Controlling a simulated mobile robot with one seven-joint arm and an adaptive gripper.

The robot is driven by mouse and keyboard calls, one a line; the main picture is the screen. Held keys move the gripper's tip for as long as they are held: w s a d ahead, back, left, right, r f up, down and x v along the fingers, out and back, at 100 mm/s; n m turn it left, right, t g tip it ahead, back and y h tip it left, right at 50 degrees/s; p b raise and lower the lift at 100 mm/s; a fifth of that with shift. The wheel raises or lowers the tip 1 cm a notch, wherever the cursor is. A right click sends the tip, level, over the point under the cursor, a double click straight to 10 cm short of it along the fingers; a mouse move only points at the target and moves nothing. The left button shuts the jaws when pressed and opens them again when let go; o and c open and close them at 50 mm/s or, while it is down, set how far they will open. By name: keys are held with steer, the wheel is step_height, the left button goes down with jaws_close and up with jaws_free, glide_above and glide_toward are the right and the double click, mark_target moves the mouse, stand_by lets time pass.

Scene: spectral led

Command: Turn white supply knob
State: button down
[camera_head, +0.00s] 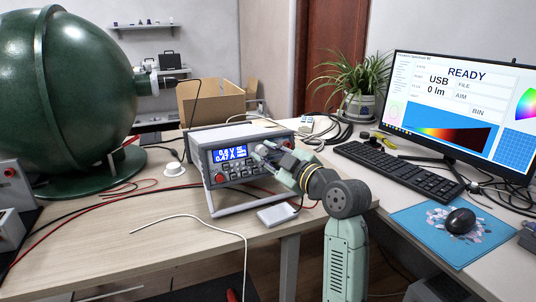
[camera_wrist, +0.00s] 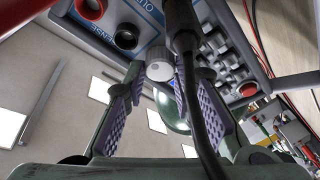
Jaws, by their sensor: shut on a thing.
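The power supply (camera_head: 206,160) is a grey box on the wooden table with a lit blue display (camera_head: 230,154), whose small figures are hard to read. My gripper (camera_head: 264,156) reaches its front panel from the right and hides the knob in the head view. In the wrist view, the white supply knob (camera_wrist: 160,71) is a round cap between the fingertips of my gripper (camera_wrist: 157,78). The purple-padded fingers are shut on the knob, one on each side. A black cable crosses in front of the right finger.
Red (camera_wrist: 91,8) and black (camera_wrist: 126,37) terminals and grey buttons (camera_wrist: 222,48) lie close around the knob. A small white box (camera_head: 277,215) lies before the supply. A green sphere (camera_head: 65,90) stands left, a monitor (camera_head: 460,100) right.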

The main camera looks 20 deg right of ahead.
steer(key=shift+m, duration=0.4)
steer(key=m, duration=0.2)
steer(key=m+t+h, duration=0.1)
steer(key=m, duration=0.2)
steer(key=shift+a+m+h, duration=0.2)
steer(key=shift+m+h, duration=0.1)
steer(key=shift+m+t+h+p, duration=0.2)
steer(key=shift+m+h+p, duration=0.5)
steer(key=shift+m, duration=0.7)
steer(key=shift+m+t+h+p, duration=0.2)
steer(key=shift+m+h+p, duration=0.2)
steer(key=shift+m+p, duration=0.75)
steer(key=shift+m, duration=0.45)
steer(key=c, duration=1.3)
jaws_free()
steer(key=shift+c, duration=0.2)
steer(key=shift+f, duration=0.1)
